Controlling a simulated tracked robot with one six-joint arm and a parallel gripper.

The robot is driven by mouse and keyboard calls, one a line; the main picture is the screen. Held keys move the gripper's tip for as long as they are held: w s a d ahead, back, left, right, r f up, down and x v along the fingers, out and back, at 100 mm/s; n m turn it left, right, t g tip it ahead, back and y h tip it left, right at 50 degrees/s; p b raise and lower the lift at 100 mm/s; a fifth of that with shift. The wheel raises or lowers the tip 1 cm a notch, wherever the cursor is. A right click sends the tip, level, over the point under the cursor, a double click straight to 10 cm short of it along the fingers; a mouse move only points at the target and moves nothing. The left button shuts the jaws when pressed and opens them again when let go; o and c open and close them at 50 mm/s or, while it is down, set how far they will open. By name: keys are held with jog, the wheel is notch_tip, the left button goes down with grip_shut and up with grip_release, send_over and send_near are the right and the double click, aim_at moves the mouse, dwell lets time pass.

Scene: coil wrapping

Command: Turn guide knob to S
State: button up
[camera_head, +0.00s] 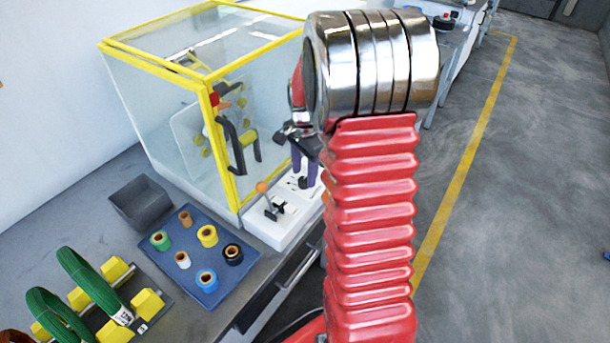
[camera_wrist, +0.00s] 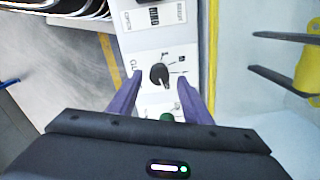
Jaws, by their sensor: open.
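The guide knob (camera_wrist: 159,75) is a black round knob on a white control panel (camera_wrist: 150,44). Small letters stand around it, too small to read surely. In the wrist view my gripper (camera_wrist: 157,84) has its two purple fingers apart, one on each side of the knob. I cannot tell whether they touch it. In the head view my gripper (camera_head: 304,168) points down over the panel beside the yellow-framed enclosure, and my arm hides part of that area. A green button (camera_wrist: 167,117) shows on the panel, nearer my gripper's body than the knob.
A clear enclosure with yellow frame (camera_head: 208,120) stands close beside the panel. An orange-tipped lever (camera_head: 262,188) rises from the white panel. A blue tray (camera_head: 182,222) with several tape rolls, a grey bin (camera_head: 122,208) and green coils (camera_head: 85,280) are on the bench. Floor at right is clear.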

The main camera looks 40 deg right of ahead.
jog(key=shift+f, duration=0.95)
jog(key=shift+w, duration=0.1)
jog(key=c, duration=1.1)
